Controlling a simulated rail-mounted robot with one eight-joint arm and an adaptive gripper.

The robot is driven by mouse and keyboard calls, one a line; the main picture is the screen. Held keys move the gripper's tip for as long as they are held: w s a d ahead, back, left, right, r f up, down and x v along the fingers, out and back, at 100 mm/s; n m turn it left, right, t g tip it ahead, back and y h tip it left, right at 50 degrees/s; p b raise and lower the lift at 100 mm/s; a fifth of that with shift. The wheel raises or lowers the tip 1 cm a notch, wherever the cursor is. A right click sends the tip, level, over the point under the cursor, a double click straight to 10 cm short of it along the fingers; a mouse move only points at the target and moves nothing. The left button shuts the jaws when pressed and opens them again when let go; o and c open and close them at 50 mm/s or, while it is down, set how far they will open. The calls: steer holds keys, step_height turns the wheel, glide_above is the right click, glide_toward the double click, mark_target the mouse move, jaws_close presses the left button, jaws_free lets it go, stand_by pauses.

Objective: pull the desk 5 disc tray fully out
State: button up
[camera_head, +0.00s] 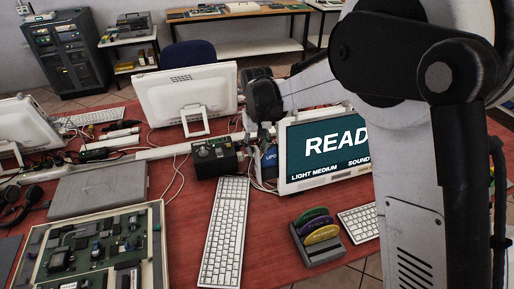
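No disc tray can be made out, and I see no desk number. A monitor (327,150) on the red desk (187,222) shows "READ", cut off by my arm, with "LIGHT MEDIUM" and "SOUND" below. My arm crosses the right side and reaches left over this monitor. The dark end of my arm, with my gripper (263,100), is above and left of the monitor's top left corner. The fingers are too small and dark to tell whether they are open or shut. My arm hides the monitor's right part and the desk beyond it.
A rack of coloured discs (318,238) stands in front of the monitor. A white keyboard (224,232), a dark control box (215,158), a grey case (101,189) and an open circuit-board unit (92,250) crowd the desk. Cables lie between them. A second monitor (185,92) stands behind.

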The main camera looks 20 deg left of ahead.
steer(key=shift+f, duration=0.1)
jaws_close()
